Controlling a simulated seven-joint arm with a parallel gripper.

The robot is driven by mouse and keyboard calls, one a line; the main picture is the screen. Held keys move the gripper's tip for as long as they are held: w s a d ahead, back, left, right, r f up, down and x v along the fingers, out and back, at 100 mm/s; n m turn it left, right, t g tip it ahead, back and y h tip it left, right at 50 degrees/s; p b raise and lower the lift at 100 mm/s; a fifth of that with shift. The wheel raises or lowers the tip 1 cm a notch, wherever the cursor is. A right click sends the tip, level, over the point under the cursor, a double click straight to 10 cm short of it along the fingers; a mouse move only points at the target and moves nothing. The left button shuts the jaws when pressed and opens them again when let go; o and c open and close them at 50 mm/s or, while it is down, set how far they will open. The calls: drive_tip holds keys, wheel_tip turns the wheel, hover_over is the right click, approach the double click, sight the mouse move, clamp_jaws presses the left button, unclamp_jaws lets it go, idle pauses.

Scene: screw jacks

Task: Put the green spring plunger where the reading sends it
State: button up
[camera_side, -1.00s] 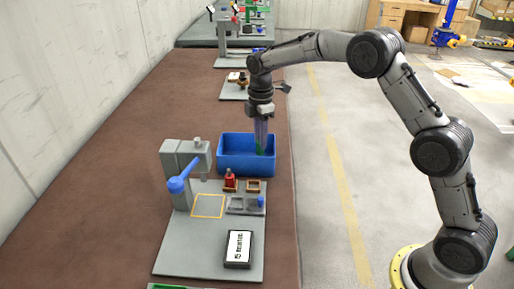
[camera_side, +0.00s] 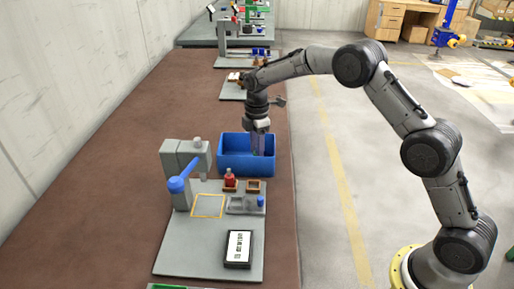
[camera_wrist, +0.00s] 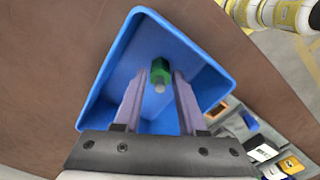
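The green spring plunger (camera_wrist: 160,72) shows in the wrist view inside the blue bin (camera_wrist: 205,60), just beyond and between my fingertips, with a small grey end toward the camera. My gripper (camera_wrist: 160,76) appears open, with a finger on either side and narrow gaps beside the plunger. In the side view my gripper (camera_side: 262,154) points down into the blue bin (camera_side: 240,166); the plunger is hidden there. A dark-framed display with a white face (camera_side: 239,248) lies on the grey station plate (camera_side: 195,253); its writing is too small to read.
On the plate are a red part (camera_side: 230,178) in a brown holder, an empty brown holder (camera_side: 253,186), a grey tray with a blue piece (camera_side: 260,202) and a yellow outlined square (camera_side: 208,206). A grey press with a blue lever (camera_side: 180,183) stands at the left.

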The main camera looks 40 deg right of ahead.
drive_tip(key=shift+o, duration=1.1)
drive_tip(key=shift+r, duration=0.1)
wheel_tip(320, 180, up, 11)
drive_tip(key=s+r+m+t, duration=0.2)
drive_tip(key=s+r+m, duration=0.2)
drive_tip(key=s+r, duration=0.6)
drive_tip(key=s+r+m+t, duration=0.1)
drive_tip(key=s+r+m, duration=0.25)
drive_tip(key=s, duration=0.65)
drive_tip(key=s+f+m+t, duration=0.1)
drive_tip(key=s+f+m, duration=0.2)
drive_tip(key=s, duration=0.6)
drive_tip(key=s+f+m+t, duration=0.1)
drive_tip(key=s+f+m, duration=0.3)
drive_tip(key=s, duration=0.5)
drive_tip(key=shift+s+d+t, duration=0.15)
drive_tip(key=shift+s+t, duration=0.05)
drive_tip(key=shift+t, duration=0.1)
drive_tip(key=shift+m, duration=0.25)
